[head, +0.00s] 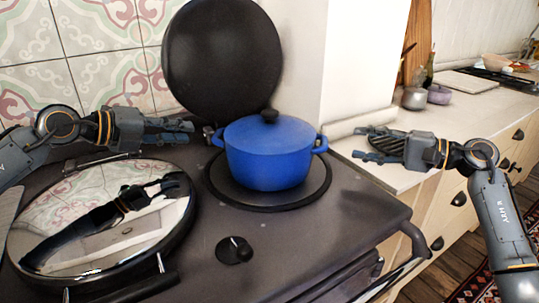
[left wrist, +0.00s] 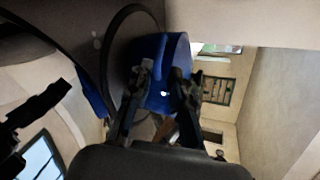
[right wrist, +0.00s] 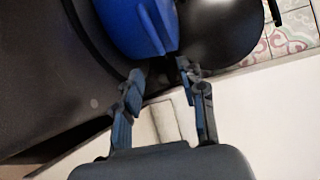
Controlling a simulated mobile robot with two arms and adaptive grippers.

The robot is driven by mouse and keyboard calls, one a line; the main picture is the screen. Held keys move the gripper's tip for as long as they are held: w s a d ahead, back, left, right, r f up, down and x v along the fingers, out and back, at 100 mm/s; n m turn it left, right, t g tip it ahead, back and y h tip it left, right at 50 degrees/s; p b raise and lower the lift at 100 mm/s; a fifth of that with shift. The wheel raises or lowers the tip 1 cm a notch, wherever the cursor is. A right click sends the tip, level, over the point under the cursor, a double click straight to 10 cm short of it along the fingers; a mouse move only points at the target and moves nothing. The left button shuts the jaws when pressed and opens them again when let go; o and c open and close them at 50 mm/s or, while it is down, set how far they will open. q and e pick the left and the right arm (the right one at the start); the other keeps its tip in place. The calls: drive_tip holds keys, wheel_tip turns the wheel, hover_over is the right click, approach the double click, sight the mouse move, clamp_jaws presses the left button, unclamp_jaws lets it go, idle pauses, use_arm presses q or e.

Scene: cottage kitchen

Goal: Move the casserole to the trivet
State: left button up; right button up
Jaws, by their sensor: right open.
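The blue casserole (head: 268,165), with its lid on, stands upright on the right hotplate of the dark range. Its two side handles point left and right. My left gripper (head: 190,131) is open and empty, left of the left handle and apart from it; the left wrist view shows the casserole (left wrist: 176,62) beyond the fingers. My right gripper (head: 358,157) is open and empty, right of the right handle, which faces it in the right wrist view (right wrist: 158,28). A dark ribbed thing (head: 377,140), perhaps the trivet, lies on the pale counter, partly hidden by my right gripper.
A raised black hotplate cover (head: 222,60) stands behind the casserole. A shiny closed cover (head: 105,222) fills the left of the range. A white wall corner (head: 350,60) rises behind. Small pots (head: 415,98) stand farther back on the counter (head: 465,118). A rail runs along the front.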

use_arm(q)
drive_tip(key=x, duration=0.8)
use_arm(e)
drive_tip(key=x, duration=0.8)
use_arm(q)
clamp_jaws()
use_arm(e)
drive_tip(key=c, duration=0.6)
drive_tip(key=shift+f, duration=0.1)
clamp_jaws()
